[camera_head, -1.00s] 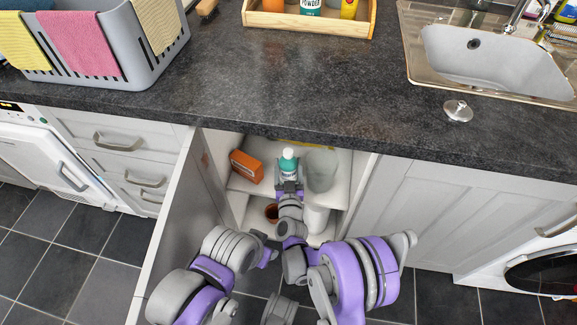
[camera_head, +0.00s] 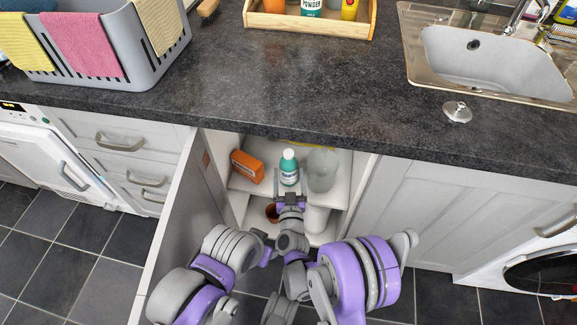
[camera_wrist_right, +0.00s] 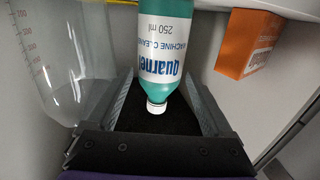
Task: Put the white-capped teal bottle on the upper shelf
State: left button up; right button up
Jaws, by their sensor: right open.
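The teal bottle (camera_head: 289,172) with a white cap stands upright on the upper shelf (camera_head: 258,187) inside the open cabinet. In the right wrist view the bottle (camera_wrist_right: 165,50) appears inverted, with its label facing the camera and its white cap at the bottom. My right gripper (camera_head: 290,185) is open just in front of the bottle. Its two fingers spread to either side with a visible gap from the bottle. My left arm reaches in from the lower left; its jaws cannot be made out.
An orange box (camera_head: 247,167) stands left of the bottle and a clear measuring jug (camera_head: 321,168) close on its right. A brown pot (camera_head: 272,212) and a white cylinder (camera_head: 316,219) are below. The open door (camera_head: 180,225) bounds the left, the dark worktop (camera_head: 280,80) the top.

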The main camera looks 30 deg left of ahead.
aim_at(289, 172)
jog(key=v, duration=0.4)
jog(key=shift+s+d, duration=0.1)
jog(key=shift+s, duration=0.2)
jog(key=b+v, duration=0.3)
jog(key=shift+s+d, duration=0.15)
jog(key=shift+s, duration=0.05)
jog(key=d+r+g+h, duration=0.1)
jog(key=d+r+g, duration=0.2)
jog(key=d, duration=0.5)
jog(key=d+r+g+h, duration=0.1)
jog(key=d+r+g, duration=0.15)
jog(key=d, duration=0.65)
jog(key=s+d+m+g+h, duration=0.5)
jog(key=s+d+g+h, duration=0.1)
jog(key=s+d, duration=1.2)
jog(key=shift+d+f+m, duration=0.3)
jog(key=shift+d+f, duration=0.15)
jog(key=shift+d, duration=0.7)
